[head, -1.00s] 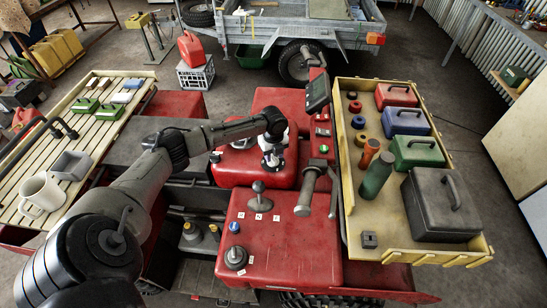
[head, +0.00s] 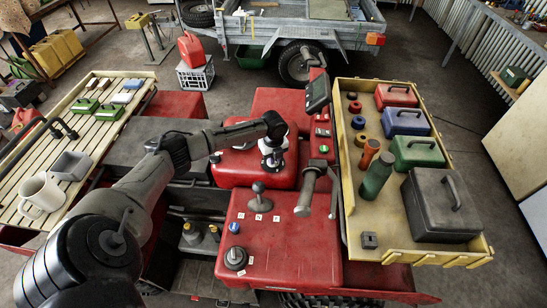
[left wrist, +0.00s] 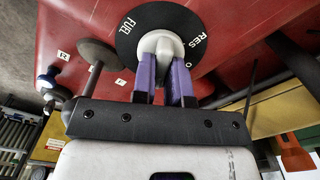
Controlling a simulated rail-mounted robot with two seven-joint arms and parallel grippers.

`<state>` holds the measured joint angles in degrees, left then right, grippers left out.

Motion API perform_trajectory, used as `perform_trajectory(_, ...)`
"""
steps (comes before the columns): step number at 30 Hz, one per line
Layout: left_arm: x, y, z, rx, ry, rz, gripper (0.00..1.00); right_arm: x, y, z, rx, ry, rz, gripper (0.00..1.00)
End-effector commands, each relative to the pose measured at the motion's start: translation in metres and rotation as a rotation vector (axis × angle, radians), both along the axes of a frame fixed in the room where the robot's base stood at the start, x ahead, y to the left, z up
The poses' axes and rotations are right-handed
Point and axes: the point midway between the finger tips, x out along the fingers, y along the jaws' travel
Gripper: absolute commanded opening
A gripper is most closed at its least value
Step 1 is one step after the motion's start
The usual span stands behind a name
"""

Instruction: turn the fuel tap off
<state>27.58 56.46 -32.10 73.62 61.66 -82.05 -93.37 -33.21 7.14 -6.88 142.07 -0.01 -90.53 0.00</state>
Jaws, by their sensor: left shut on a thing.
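The fuel tap's white handle (left wrist: 161,43) stands on a round black plate (left wrist: 128,38) in the left wrist view. The plate reads "FUEL" on the left and "RES" on the right; a label beginning with "O" is partly hidden. My left gripper (left wrist: 164,75) has its two purple fingers on either side of the handle and is shut on it. In the head view my left gripper (head: 272,152) is over the quad's red bodywork (head: 262,107), and it largely hides the tap. My right gripper is in neither view.
A gear lever (head: 258,188), a blue knob (head: 234,227) and a dark round knob (head: 235,257) stand on the near red panel. A handlebar grip (head: 308,190) is close to the right. A yellow tray (head: 455,254) with toolboxes lies further right.

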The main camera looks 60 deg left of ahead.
Motion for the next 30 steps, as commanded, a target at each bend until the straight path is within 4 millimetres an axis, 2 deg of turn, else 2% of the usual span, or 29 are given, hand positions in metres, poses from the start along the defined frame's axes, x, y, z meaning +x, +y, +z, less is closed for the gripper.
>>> perform_trajectory(8, 0.000, 0.000, 0.001, 0.000, 0.000, 0.010, 0.00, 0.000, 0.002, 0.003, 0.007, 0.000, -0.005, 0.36)
perform_trajectory(14, 0.000, 0.000, 0.004, -0.002, 0.002, 0.084, 0.00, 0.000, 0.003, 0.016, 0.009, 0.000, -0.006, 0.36)
perform_trajectory(30, 0.002, 0.000, 0.005, -0.003, 0.002, 0.564, 0.00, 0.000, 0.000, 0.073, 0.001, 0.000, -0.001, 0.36)
